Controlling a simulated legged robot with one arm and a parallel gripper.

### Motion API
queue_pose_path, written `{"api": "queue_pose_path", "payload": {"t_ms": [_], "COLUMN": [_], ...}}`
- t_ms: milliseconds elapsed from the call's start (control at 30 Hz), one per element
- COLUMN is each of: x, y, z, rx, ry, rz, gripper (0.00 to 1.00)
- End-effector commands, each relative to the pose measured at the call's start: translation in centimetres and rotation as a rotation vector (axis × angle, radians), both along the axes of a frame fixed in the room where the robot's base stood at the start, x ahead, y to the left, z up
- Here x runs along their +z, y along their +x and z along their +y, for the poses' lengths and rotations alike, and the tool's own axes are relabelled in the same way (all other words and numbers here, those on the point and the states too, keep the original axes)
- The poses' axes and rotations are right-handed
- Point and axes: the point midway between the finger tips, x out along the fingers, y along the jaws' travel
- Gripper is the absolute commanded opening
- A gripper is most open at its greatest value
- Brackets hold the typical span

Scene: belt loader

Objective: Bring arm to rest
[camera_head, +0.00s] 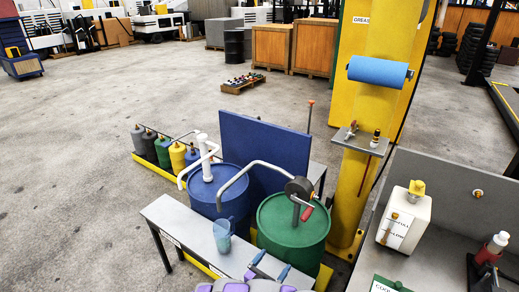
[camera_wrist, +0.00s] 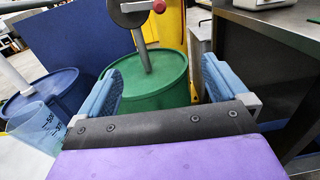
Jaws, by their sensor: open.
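My gripper (camera_head: 269,268) shows at the bottom centre of the head view, above the right end of a grey bench. In the wrist view my gripper (camera_wrist: 158,88) has its two blue-padded fingers wide apart, with nothing between them. The green drum (camera_wrist: 150,78) stands beyond the fingers; it also shows in the head view (camera_head: 292,222). A translucent blue measuring jug (camera_head: 222,236) stands on the bench left of my gripper. The jug also shows at the left edge of the wrist view (camera_wrist: 38,125).
The grey bench (camera_head: 180,222) runs in front of the blue drum (camera_head: 215,188) and green drum. A blue panel (camera_head: 262,150) stands behind. A yellow column (camera_head: 368,130) and a metal counter (camera_head: 425,265) with a white canister (camera_head: 404,220) are on the right. Open floor (camera_head: 70,200) lies left.

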Motion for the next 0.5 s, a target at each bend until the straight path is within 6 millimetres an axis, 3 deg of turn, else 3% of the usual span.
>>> {"api": "queue_pose_path", "payload": {"t_ms": [267,500], "x": [4.3,9.9], "y": [1.0,1.1], "z": [-4.3,-9.4], "rx": [-0.119,-0.278], "ry": [0.005,0.021], "rz": [-0.074,-0.170], "gripper": [1.00,1.00]}}
